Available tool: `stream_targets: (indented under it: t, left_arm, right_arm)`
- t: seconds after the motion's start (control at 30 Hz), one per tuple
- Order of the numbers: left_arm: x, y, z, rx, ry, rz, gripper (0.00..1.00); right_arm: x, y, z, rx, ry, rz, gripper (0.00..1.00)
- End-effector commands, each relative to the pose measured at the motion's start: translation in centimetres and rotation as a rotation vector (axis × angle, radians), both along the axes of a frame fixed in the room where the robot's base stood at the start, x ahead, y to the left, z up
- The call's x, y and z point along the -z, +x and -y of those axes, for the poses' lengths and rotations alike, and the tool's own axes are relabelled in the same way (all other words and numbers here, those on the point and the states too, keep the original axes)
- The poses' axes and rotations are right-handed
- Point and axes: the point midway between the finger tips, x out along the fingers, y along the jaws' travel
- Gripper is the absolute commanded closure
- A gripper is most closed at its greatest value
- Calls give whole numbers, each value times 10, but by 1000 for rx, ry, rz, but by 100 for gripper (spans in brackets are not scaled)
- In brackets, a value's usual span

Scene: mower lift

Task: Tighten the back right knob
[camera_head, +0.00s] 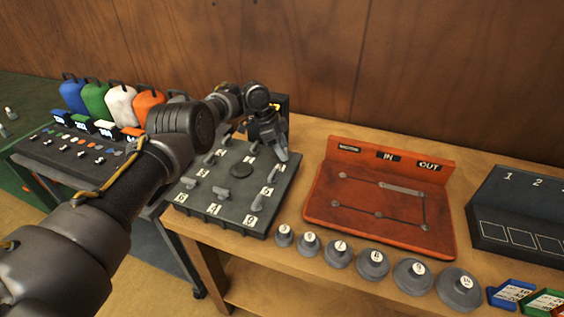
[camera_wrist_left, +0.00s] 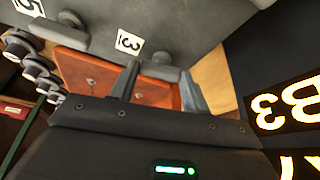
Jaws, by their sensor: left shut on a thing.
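A dark grey board (camera_head: 218,225) with several grey knobs and white number labels lies on the wooden table. My left gripper (camera_head: 279,155) reaches down at the board's back right corner and hides the knob there in the head view. In the left wrist view a grey knob (camera_wrist_left: 160,68) lies between the two fingers of my left gripper (camera_wrist_left: 160,82), beside a white label reading 3 (camera_wrist_left: 129,42). The gripper is shut on this knob. My right gripper is not in view.
A red-orange panel (camera_head: 380,230) stands close to the right of the board. Several grey weights (camera_head: 371,264) line the table's front. Coloured canisters (camera_head: 96,97) stand on the left. A dark panel with glowing characters (camera_wrist_left: 292,105) stands close behind the gripper.

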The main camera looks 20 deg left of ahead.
Motion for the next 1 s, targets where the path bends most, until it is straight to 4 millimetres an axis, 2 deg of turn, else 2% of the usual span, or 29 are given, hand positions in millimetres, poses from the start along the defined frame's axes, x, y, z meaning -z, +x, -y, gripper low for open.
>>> stream_targets:
  t: [0.03, 0.3, 0.57, 1.0]
  left_arm:
    - [7, 0, 1, 33, -4, -2, 76]
    - [4, 1, 0, 187, 0, -2, 76]
    - [2, 2, 0, 257, 3, -2, 76]
    - [1, 2, 0, 271, 4, -1, 76]
  right_arm:
    - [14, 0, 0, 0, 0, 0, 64]
    - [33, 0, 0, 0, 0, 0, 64]
    - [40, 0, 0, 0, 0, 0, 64]
    - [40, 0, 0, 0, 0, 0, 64]
